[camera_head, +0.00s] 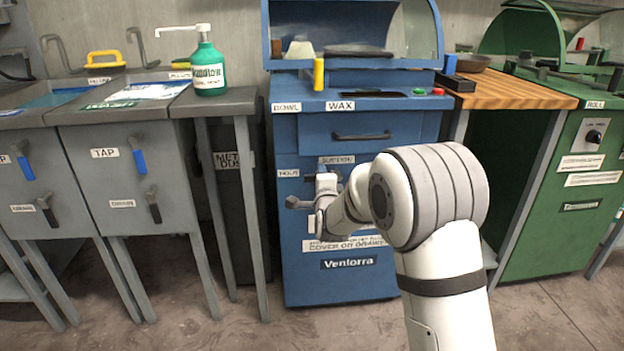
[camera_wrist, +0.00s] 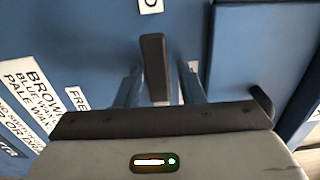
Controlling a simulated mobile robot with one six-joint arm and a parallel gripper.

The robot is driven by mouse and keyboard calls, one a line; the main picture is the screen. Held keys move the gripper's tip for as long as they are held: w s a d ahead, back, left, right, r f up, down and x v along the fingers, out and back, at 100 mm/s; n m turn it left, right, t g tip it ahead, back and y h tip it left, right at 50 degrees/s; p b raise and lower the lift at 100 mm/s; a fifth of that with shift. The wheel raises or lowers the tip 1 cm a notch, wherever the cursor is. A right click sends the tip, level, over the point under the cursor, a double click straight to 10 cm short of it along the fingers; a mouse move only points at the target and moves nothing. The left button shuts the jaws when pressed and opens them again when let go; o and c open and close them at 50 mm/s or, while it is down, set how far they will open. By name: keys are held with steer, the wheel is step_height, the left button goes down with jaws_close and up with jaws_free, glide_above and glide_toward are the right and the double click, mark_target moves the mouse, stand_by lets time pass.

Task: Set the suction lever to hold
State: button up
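The suction lever is a dark bar (camera_wrist: 154,68) on the blue cabinet front. In the wrist view it stands between the two fingers of my gripper (camera_wrist: 160,82). The fingers are apart, with a clear gap on the right of the lever and little or none on the left. In the head view my gripper (camera_head: 312,203) is at the cabinet front, below the suction label (camera_head: 337,160) and the hold label (camera_head: 289,173). The wrist and arm hide much of the lever there. I cannot tell which mark the lever points at. A free label (camera_wrist: 77,98) shows in the wrist view.
The blue cabinet (camera_head: 300,245) has a wax drawer (camera_head: 360,135) above the lever and a yellow cylinder (camera_head: 319,75) on top. Grey sinks (camera_head: 125,175) stand left, with a green pump bottle (camera_head: 208,70). A wood-topped bench (camera_head: 510,92) and green machine (camera_head: 590,150) stand right.

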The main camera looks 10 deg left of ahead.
steer(key=shift+o, duration=0.5)
steer(key=shift+a, duration=0.15)
steer(key=p+v, duration=0.2)
steer(key=v, duration=0.6)
steer(key=shift+w, duration=0.1)
